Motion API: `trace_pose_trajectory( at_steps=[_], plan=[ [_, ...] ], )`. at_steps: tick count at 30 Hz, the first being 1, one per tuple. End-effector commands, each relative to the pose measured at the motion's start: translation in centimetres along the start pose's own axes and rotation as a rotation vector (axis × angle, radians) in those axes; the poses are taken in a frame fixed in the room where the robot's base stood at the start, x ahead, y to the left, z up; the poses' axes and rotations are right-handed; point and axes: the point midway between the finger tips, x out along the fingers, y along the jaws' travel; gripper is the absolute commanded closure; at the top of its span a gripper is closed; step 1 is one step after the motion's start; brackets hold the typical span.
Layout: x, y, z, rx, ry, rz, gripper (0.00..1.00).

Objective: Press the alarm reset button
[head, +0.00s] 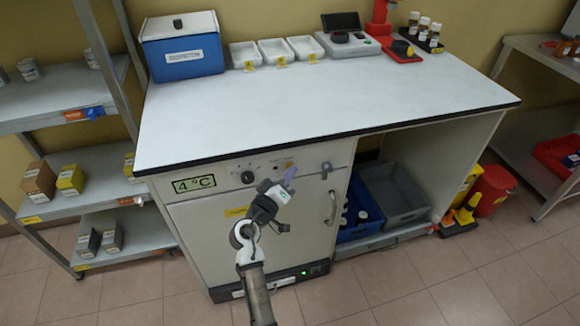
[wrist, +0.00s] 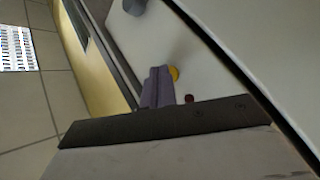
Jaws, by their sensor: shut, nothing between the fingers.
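The white cabinet front (head: 210,222) under the bench has a control strip along its top. A small round yellow button (wrist: 174,73) shows in the wrist view, partly covered by my fingers, with a small dark red round spot (wrist: 189,98) near it. No label by them is readable.
A temperature display (head: 194,185) is left of the knob. A door handle (head: 332,208) and a grey latch (head: 326,170) are to the right. The bench top (head: 300,105) overhangs the strip. An open bay with a grey crate (head: 397,205) lies to the right.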

Motion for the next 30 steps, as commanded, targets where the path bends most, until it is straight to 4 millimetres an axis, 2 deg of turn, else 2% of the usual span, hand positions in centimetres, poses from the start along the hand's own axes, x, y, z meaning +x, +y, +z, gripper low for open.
trace_pose_trajectory(
  at_steps=[8, 19, 30],
  plan=[
    [-0.9, 0.6, 0.7, 0.001, 0.0, -0.001, 1.0],
    [-1.2, 0.8, 0.8, 0.0, 0.0, -0.001, 1.0],
    [-3.6, 2.5, 2.7, -0.001, -0.001, -0.001, 1.0]
  ],
)
